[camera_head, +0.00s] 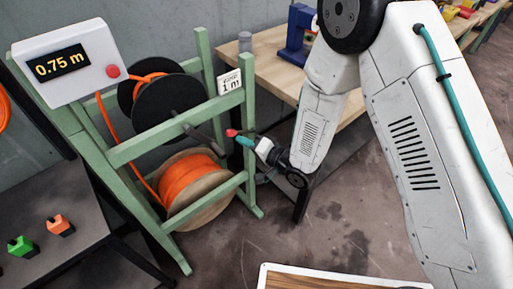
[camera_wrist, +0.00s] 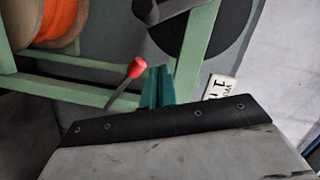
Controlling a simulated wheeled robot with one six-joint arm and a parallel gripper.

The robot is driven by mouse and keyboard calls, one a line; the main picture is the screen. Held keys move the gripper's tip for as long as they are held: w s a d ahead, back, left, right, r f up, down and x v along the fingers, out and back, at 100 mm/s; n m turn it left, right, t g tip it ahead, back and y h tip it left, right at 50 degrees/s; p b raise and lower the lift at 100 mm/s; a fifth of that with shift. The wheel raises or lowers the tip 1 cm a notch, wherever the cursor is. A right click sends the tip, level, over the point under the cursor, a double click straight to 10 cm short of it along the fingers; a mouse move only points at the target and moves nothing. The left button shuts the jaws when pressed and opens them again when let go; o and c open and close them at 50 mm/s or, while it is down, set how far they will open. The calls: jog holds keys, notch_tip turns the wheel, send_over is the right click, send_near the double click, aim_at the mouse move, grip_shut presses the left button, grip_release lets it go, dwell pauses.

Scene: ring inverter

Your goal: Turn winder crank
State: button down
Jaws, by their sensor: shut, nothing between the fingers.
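The winder is a green frame (camera_head: 145,148) with a black reel (camera_head: 178,100) above a spool of orange cable (camera_head: 187,176). Its dark crank arm (camera_head: 205,138) sticks out at the front, and a red knob (camera_head: 231,132) shows near its end. My gripper (camera_head: 244,141) is just right of the red knob, with its teal fingers shut and empty. In the wrist view the red knob (camera_wrist: 137,67) is close beside the left side of the fingers (camera_wrist: 157,88). I cannot tell whether they touch. The display (camera_head: 61,67) reads 0.75 m.
A sign (camera_head: 230,81) on the frame reads 1 m. A wooden workbench (camera_head: 268,68) with a blue tool (camera_head: 299,33) stands behind. A dark table (camera_head: 45,240) at left holds a green block (camera_head: 22,246) and an orange block (camera_head: 60,225).

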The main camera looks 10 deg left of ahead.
jog(key=shift+s+a+f, duration=0.3)
jog(key=shift+s+a, duration=0.05)
jog(key=shift+a, duration=0.3)
jog(key=shift+s+a+f, duration=0.3)
jog(key=shift+a, duration=0.4)
jog(key=shift+s+a+f, duration=0.3)
jog(key=shift+s+a, duration=0.05)
jog(key=shift+a, duration=0.3)
